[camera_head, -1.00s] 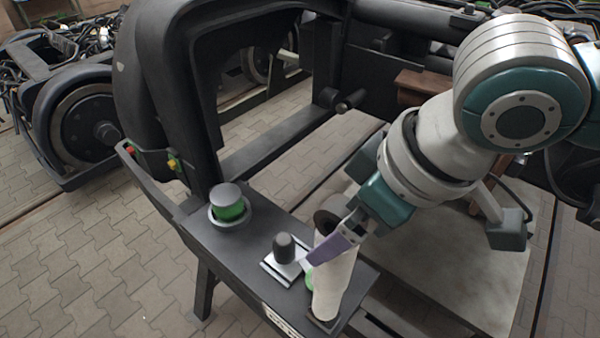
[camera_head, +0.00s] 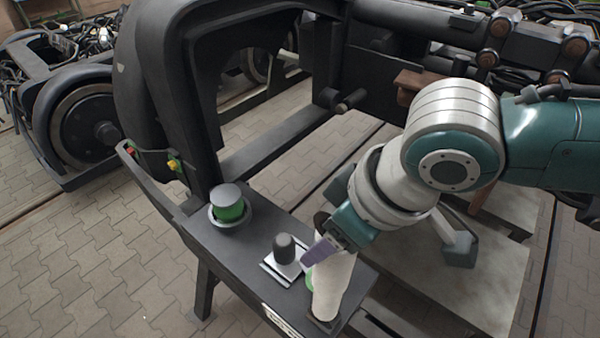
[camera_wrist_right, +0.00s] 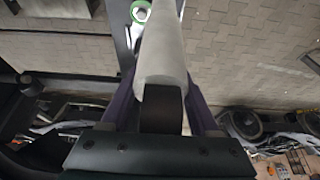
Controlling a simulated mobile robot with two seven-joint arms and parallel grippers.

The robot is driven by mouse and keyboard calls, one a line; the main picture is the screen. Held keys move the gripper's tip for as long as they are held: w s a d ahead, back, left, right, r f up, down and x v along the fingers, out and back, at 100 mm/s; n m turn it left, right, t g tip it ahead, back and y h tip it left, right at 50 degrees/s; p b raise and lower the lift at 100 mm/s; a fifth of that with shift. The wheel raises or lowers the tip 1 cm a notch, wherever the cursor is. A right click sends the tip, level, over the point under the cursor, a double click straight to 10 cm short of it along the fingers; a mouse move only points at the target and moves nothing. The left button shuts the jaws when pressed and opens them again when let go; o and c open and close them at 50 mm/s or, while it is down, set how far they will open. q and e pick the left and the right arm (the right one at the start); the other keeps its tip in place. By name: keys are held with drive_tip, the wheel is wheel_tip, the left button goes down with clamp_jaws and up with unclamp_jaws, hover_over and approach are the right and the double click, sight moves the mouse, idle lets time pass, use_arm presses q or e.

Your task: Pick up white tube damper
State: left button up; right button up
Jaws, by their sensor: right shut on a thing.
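The white tube damper (camera_head: 334,285) stands nearly upright at the front right end of the black shelf, its lower end at a dark square seat. My right gripper (camera_head: 322,250), with purple fingers, is shut on its upper part. In the right wrist view the white tube (camera_wrist_right: 161,45) and its dark end run between the two fingers (camera_wrist_right: 161,95). The palm hides part of the dark end. My left gripper is not in view.
On the black shelf (camera_head: 260,275) stand a green damper with a grey cap (camera_head: 229,203) and a black-topped piece on a silver plate (camera_head: 284,248). A large black bogie frame (camera_head: 160,90) rises behind. Paved floor lies open at the left.

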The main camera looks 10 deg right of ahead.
clamp_jaws()
idle(0.3)
drive_tip(key=shift+a+r, duration=0.1)
